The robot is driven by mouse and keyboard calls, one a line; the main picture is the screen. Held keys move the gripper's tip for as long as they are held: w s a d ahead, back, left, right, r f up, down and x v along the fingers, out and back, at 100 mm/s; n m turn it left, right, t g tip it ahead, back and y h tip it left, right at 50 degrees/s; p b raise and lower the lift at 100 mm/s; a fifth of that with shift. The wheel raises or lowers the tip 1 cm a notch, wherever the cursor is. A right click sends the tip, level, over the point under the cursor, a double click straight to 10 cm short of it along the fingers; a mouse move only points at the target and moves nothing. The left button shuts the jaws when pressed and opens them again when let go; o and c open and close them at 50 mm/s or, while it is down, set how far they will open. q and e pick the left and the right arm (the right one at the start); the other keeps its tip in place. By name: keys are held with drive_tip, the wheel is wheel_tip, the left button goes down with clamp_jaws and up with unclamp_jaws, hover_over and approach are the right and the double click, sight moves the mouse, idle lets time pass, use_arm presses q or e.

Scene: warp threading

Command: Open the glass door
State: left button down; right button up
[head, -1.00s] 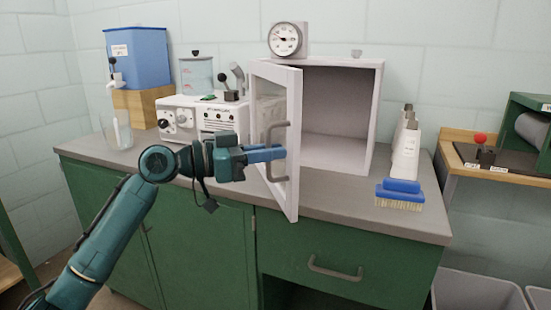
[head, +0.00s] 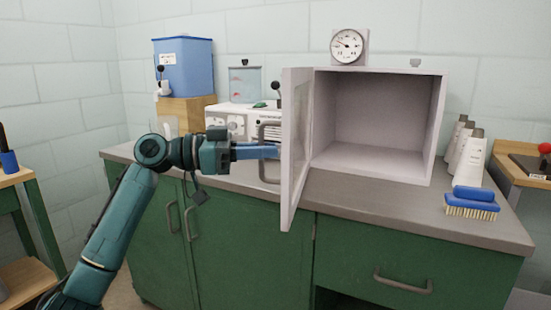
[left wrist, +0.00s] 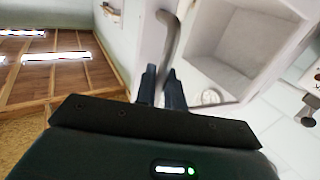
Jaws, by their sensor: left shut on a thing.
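The glass door (head: 297,140) belongs to a white box-shaped cabinet (head: 438,125) on the counter. It stands swung wide open and shows nearly edge-on in the head view, so its glass is mostly hidden. A curved grey handle (head: 263,178) sits on its outer face. My left gripper (head: 272,151) reaches in from the left and is shut on the handle. In the left wrist view the handle (left wrist: 168,38) runs up from between the fingers (left wrist: 162,86). The cabinet interior is visible and looks empty. My right gripper is not in view.
A gauge (head: 347,46) sits on the cabinet top. Left of the door are a white machine (head: 228,122), a blue tank (head: 183,68) and a clear container (head: 244,84). White bottles (head: 470,158) and a blue brush (head: 472,203) stand at the right.

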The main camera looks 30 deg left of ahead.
use_arm(q)
drive_tip(key=shift+s+a+b, duration=0.15)
drive_tip(key=shift+a+b, duration=0.3)
drive_tip(key=shift+a, duration=1.8)
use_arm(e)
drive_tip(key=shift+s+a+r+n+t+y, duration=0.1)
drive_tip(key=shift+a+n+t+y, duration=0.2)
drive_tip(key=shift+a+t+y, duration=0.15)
use_arm(q)
drive_tip(key=shift+r, duration=0.1)
drive_tip(key=c, duration=1.6)
unclamp_jaws()
drive_tip(key=v, duration=1.3)
